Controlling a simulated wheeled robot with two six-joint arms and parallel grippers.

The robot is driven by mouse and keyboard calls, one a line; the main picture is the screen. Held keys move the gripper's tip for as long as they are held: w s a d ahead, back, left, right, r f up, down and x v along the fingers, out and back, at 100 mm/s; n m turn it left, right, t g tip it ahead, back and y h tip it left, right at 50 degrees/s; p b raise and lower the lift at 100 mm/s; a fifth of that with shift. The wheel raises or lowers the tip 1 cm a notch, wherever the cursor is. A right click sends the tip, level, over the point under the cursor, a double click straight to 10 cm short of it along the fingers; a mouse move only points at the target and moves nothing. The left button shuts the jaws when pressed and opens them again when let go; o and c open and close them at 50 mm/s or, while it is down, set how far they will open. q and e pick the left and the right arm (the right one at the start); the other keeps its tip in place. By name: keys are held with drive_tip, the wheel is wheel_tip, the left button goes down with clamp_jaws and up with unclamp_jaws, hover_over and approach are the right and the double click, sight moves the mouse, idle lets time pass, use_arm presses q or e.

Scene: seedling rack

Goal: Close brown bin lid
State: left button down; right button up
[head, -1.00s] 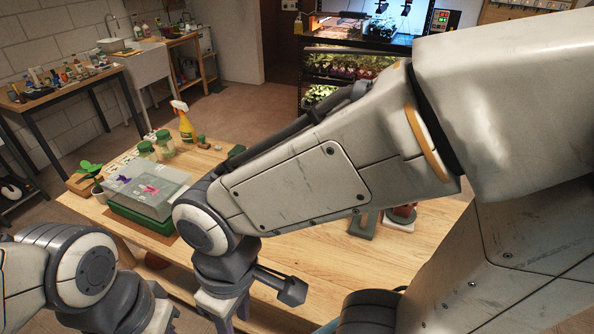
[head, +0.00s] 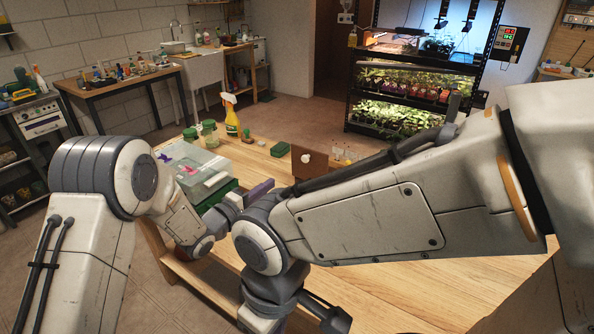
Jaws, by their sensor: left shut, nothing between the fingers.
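An upright brown panel (head: 322,168) with a pale round knob stands on the table, right of centre; it looks like the raised lid of the brown bin. The bin body below it is hidden behind my right arm. My left gripper (head: 260,190) is shut and empty, beside the front right side of the clear-topped green tray, left of the brown panel and apart from it. My right arm crosses in front from the right, and its wrist points down.
The clear-lidded green tray (head: 220,193) stands on the wooden table (head: 254,162) at the left. Behind it are a yellow spray bottle (head: 231,118) and green-lidded jars (head: 209,133). The table's right front is bare.

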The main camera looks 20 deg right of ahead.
sight(304, 159)
use_arm(q)
drive_tip(key=p+x, duration=0.3)
drive_tip(key=x, duration=1.1)
drive_tip(key=shift+s+d+r, duration=0.1)
drive_tip(key=shift+s+r, duration=0.05)
